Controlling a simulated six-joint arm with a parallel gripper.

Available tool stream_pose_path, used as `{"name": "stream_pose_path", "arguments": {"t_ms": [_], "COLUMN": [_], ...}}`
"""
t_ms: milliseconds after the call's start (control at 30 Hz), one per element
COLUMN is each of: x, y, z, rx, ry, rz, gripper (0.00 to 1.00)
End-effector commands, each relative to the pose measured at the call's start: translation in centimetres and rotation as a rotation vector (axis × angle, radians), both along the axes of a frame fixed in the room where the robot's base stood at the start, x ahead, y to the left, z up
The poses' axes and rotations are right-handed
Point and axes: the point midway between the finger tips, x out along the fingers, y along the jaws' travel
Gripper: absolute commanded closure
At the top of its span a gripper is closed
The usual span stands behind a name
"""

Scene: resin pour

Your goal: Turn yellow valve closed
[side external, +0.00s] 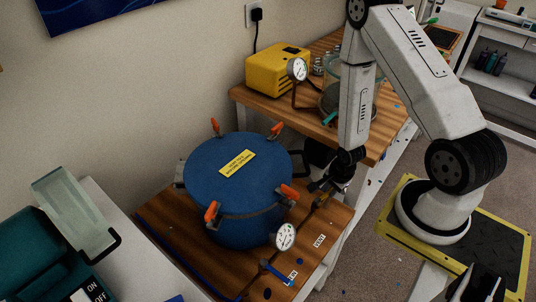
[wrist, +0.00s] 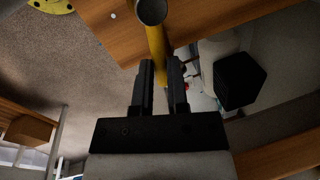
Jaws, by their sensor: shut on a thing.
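The yellow valve handle (wrist: 156,42) runs down from a round grey metal end at the top of the wrist view. My gripper (wrist: 162,70) has its two black fingers on either side of the handle's lower part and is shut on it. In the side view my gripper (side external: 322,192) is low at the right of the blue pressure pot (side external: 215,175), over the wooden bench. The arm's end largely hides the yellow valve there, so its angle is hard to tell.
A blue-handled valve (side external: 272,270) and a pressure gauge (side external: 284,236) sit at the pot's front. Orange clamps ring the lid. A yellow pump (side external: 272,72) and a clear chamber stand on the bench behind. A teal machine (side external: 45,255) is at left.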

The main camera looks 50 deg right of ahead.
Motion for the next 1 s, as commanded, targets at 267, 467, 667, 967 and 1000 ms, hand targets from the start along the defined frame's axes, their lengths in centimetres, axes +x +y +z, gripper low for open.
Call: {"name": "stream_pose_path", "arguments": {"t_ms": [267,467,667,967,1000], "x": [-0.9,-1.3,-1.4,-1.4,-1.4], "y": [0.4,0.7,0.8,0.8,0.8], "z": [0.0,0.0,0.0,0.0,0.0], "rx": [0.0,-0.001,0.0,0.0,0.0], "ry": [0.0,-0.001,-0.001,-0.001,-0.001], "rz": [-0.189,-0.287,-0.327,-0.329,-0.329], "gripper": [1.0,1.0,1.0,1.0,1.0]}}
